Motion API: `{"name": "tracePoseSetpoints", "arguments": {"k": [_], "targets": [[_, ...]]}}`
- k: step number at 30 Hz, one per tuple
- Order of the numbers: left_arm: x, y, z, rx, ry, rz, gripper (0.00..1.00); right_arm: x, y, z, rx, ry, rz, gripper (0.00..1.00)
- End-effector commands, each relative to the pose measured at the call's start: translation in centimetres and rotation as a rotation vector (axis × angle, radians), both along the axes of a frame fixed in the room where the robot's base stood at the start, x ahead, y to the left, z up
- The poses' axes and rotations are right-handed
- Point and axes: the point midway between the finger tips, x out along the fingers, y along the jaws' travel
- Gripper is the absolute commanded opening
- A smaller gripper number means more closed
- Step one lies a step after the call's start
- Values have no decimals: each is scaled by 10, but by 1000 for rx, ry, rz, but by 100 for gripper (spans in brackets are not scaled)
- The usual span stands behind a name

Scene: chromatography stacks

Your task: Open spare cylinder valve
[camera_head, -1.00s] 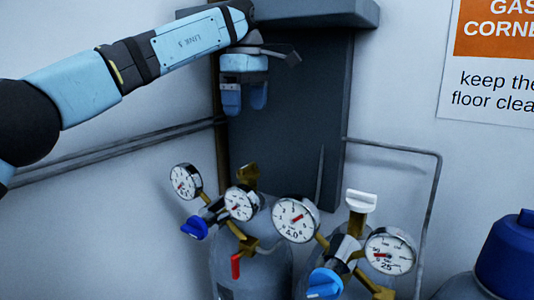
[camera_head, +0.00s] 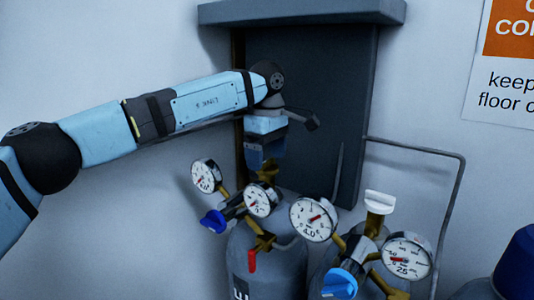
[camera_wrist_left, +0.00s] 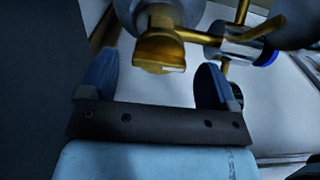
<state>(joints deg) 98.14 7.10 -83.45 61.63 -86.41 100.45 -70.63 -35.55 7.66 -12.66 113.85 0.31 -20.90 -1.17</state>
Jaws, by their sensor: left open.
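The left grey cylinder (camera_head: 268,262) carries a brass valve (camera_head: 268,172) on top, partly hidden by my gripper. My left gripper (camera_head: 264,156) points down directly above that valve, with its fingers apart. In the left wrist view the brass valve knob (camera_wrist_left: 160,48) lies between the two finger tips, with gaps on both sides. The right cylinder's valve has a white handle (camera_head: 379,202). Which cylinder is the spare is not marked in view. My right gripper is not in view.
Gauges (camera_head: 206,175) and a blue regulator knob (camera_head: 213,220) crowd the left cylinder, with a red lever (camera_head: 252,260) below. More gauges (camera_head: 407,256) and a light-blue knob (camera_head: 340,283) front the right one. A dark wall panel (camera_head: 310,100) stands behind. A blue-capped vessel (camera_head: 518,265) is at right.

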Motion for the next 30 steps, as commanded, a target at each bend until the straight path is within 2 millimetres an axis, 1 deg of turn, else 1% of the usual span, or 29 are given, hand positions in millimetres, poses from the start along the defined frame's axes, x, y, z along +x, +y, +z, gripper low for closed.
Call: {"name": "tracePoseSetpoints", "arguments": {"k": [4, 11, 12, 14, 15, 17, 18, 26, 30], "targets": [[0, 0, -6, 0, 0, 0, 83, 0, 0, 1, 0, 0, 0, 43], [0, 0, -6, 0, 0, 0, 83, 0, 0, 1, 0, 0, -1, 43], [0, 0, -6, 0, 0, 0, 74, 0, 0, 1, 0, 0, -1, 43], [0, 0, -6, 0, 0, 0, 60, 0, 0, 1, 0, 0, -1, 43], [0, 0, -6, 0, 0, 0, 51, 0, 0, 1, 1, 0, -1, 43], [0, 0, -6, 0, 0, 0, 37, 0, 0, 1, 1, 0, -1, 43], [0, 0, -6, 0, 0, 0, 34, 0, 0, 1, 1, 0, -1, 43], [0, 0, -6, 0, 0, 19, 34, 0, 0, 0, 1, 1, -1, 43], [0, 0, -6, 0, 0, 67, 34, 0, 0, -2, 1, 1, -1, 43]]}}
